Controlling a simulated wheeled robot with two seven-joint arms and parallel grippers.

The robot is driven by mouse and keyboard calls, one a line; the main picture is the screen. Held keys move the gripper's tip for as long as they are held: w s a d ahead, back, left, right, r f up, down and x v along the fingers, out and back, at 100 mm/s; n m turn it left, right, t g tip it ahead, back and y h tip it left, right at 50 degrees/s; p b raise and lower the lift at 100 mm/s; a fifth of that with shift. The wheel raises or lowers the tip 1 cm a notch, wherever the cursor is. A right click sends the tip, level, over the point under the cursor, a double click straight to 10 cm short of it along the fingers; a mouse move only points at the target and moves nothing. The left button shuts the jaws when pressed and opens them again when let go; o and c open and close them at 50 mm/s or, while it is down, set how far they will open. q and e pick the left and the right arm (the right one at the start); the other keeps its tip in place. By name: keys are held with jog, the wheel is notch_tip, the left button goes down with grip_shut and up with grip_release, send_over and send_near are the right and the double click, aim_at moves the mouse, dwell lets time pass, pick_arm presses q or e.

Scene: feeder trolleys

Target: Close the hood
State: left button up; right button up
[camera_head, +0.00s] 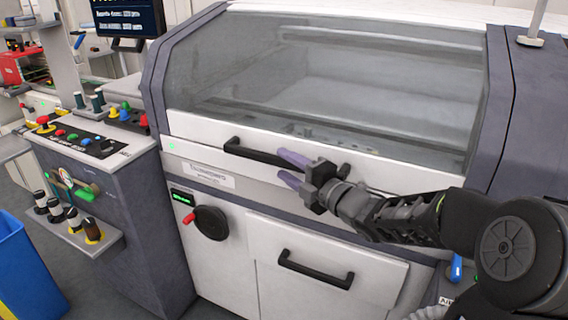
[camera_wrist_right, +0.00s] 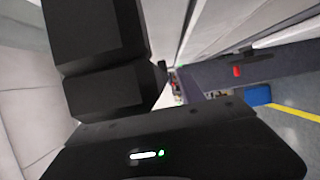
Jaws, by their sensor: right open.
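The hood (camera_head: 330,80) is a large clear window with a white lower rail, in the middle of the head view. It is down, and its rail sits along the top of the machine's white front panel; I cannot tell whether a thin gap is left. A black bar handle (camera_head: 262,153) is on the rail. My right gripper (camera_head: 290,168) has two purple fingers, spread apart and empty, at the right end of this handle. Whether they touch it is unclear. The right wrist view mostly shows my own dark gripper body. My left gripper is not in view.
Below the hood are a black knob with a red grip (camera_head: 210,222) and a drawer with a black handle (camera_head: 315,268). A control console (camera_head: 105,190) with buttons stands at left. A blue bin (camera_head: 25,270) is at lower left, also in the wrist view (camera_wrist_right: 257,95).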

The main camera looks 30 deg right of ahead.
jog(key=shift+w+a, duration=0.15)
jog(key=shift+w, duration=0.45)
grip_shut()
dwell(1.1)
